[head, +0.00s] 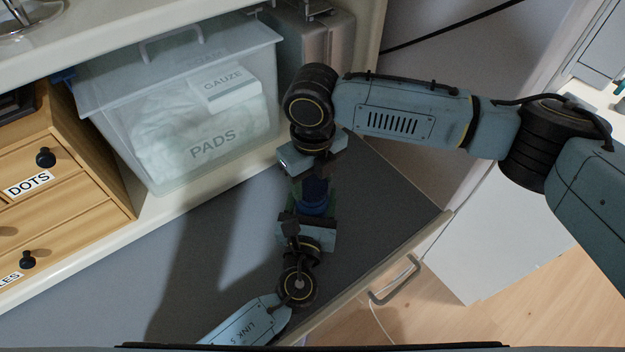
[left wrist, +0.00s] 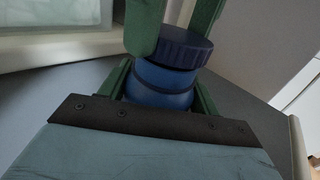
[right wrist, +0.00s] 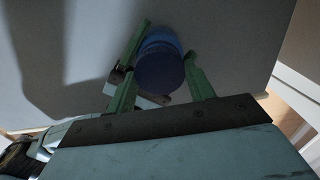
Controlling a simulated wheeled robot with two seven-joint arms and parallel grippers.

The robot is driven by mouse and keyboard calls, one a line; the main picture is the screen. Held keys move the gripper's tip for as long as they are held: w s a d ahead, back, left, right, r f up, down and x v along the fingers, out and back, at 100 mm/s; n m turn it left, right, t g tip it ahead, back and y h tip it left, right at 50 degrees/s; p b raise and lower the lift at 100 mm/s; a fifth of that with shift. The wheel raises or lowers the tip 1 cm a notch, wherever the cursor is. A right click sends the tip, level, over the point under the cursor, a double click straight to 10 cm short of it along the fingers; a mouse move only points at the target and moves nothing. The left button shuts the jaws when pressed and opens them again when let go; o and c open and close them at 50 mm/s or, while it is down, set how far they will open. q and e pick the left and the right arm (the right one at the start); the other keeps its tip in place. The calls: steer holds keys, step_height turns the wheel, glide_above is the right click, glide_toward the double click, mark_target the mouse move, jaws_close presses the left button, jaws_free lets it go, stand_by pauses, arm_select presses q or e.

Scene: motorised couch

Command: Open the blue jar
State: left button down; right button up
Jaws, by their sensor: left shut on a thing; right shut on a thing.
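The blue jar (head: 313,207) is between my two grippers over the grey surface. Its body (left wrist: 160,83) and ridged dark blue lid (left wrist: 181,48) show in the left wrist view. The lid sits on the body; whether it is loose I cannot tell. My left gripper (left wrist: 160,92) is shut on the jar body from the front. My right gripper (head: 314,176) is shut on the lid from behind and above. In the right wrist view, the round lid top (right wrist: 160,69) lies between the right gripper's green fingers (right wrist: 160,88). The fingers partly hide the jar.
A clear bin (head: 185,110) with pads and gauze stands behind on the left. Wooden drawers (head: 75,190) are at the far left. The grey surface (head: 385,195) is clear around the jar, with its edge and a handle (head: 395,282) at the right.

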mark_target(313, 185)
steer(key=shift+r, duration=0.45)
steer(key=shift+r, duration=2)
arm_select(q)
steer(key=shift+c, duration=1.3)
jaws_free()
steer(key=shift+s, duration=0.1)
